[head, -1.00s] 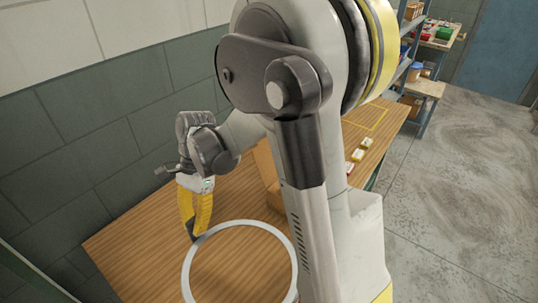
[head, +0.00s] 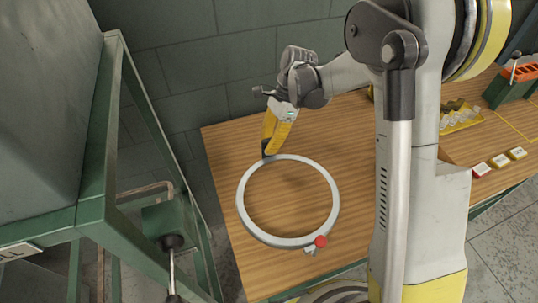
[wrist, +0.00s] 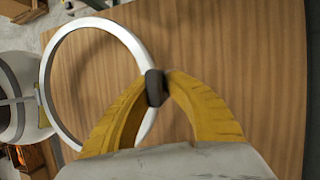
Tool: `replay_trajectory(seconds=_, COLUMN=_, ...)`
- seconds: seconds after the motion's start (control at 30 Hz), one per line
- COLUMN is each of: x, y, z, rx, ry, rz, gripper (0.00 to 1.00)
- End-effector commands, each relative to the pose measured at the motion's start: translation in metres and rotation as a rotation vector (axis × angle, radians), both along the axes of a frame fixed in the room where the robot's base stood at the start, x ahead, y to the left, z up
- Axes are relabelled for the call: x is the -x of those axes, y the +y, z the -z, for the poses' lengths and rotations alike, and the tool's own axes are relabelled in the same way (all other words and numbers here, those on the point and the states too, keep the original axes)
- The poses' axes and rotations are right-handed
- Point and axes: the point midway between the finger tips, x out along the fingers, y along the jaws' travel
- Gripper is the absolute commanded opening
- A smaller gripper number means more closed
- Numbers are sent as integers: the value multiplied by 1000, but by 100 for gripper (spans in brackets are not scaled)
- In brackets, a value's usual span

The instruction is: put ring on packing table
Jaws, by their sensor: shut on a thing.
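My gripper (head: 268,154) is shut on the rim of a large pale grey ring (head: 241,207), at its far side in the head view. In the wrist view the yellow fingers of my gripper (wrist: 155,88) meet on the rim of the ring (wrist: 50,75), which extends to the left. The ring is over the wooden table (head: 355,215); I cannot tell whether it touches the top. A red knob (head: 320,241) shows at the ring's near rim; whether it is attached cannot be told.
A green metal frame (head: 98,170) with a lever stands at the left. The tabletop around the ring is mostly clear.

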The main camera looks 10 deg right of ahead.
Motion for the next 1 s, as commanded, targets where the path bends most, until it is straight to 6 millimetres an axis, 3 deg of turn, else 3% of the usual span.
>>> replay_trajectory(seconds=0.2, x=0, y=0, z=35, rx=0, ry=0, rz=0, gripper=0)
replay_trajectory(seconds=0.57, x=0, y=-1, z=39, rx=0, ry=0, rz=1, gripper=0)
replay_trajectory(seconds=0.6, x=0, y=-1, z=39, rx=0, ry=0, rz=0, gripper=19)
replay_trajectory(seconds=0.67, x=0, y=-1, z=38, rx=0, ry=0, rz=0, gripper=33)
replay_trajectory(seconds=1.0, x=0, y=-1, z=35, rx=0, ry=0, rz=0, gripper=33)
